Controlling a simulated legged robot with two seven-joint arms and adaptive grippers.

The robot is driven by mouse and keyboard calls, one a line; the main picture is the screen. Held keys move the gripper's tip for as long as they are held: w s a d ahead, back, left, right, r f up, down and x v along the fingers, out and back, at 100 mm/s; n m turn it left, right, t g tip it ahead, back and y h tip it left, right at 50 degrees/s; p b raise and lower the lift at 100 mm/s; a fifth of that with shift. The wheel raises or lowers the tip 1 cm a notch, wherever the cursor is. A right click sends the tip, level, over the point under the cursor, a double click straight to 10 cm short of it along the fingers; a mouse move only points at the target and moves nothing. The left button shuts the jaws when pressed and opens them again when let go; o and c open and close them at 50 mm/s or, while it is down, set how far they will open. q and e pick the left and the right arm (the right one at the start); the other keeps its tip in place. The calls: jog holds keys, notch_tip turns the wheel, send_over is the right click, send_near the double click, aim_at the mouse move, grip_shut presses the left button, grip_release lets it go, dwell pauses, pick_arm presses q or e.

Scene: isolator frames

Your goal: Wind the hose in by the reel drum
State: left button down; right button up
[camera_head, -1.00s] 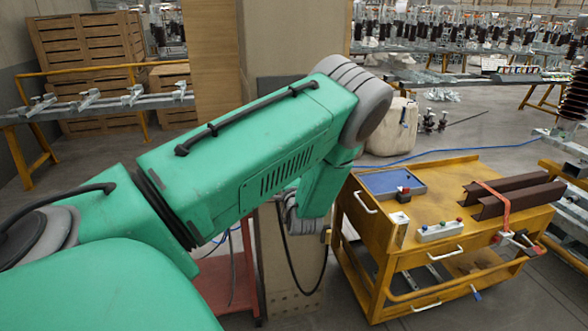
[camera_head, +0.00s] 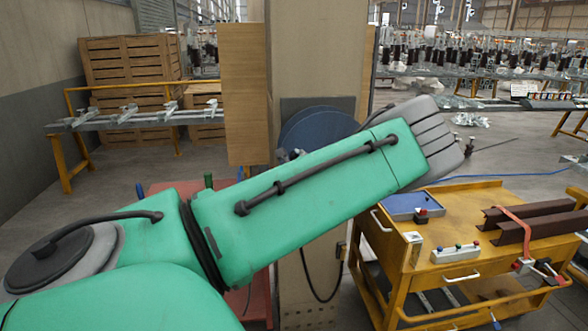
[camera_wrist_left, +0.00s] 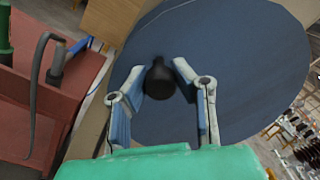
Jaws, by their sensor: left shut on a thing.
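The reel drum (camera_head: 318,122) shows as a dark blue disc on the tan column, partly hidden behind my left arm. It fills much of the left wrist view (camera_wrist_left: 245,75). A black knob (camera_wrist_left: 159,84) stands out from its face. My left gripper (camera_wrist_left: 160,74) is shut on this knob, one finger on each side. In the head view only a small grey part of the gripper shows, beside the disc. A blue hose (camera_head: 490,176) lies on the floor behind the yellow cart; its link to the drum is hidden. My right gripper is out of view.
A yellow cart (camera_head: 455,262) with a blue tray (camera_head: 412,204), a button box (camera_head: 455,254) and brown beams (camera_head: 530,220) stands at right. A red cart (camera_wrist_left: 70,95) is left of the column (camera_head: 315,50). A black cable (camera_head: 318,290) hangs on the column.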

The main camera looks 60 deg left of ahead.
pick_arm(q)
jog(key=shift+w+d+r+m, duration=0.3)
jog(key=shift+w+r+m, duration=0.2)
jog(key=shift+r+m, duration=0.4)
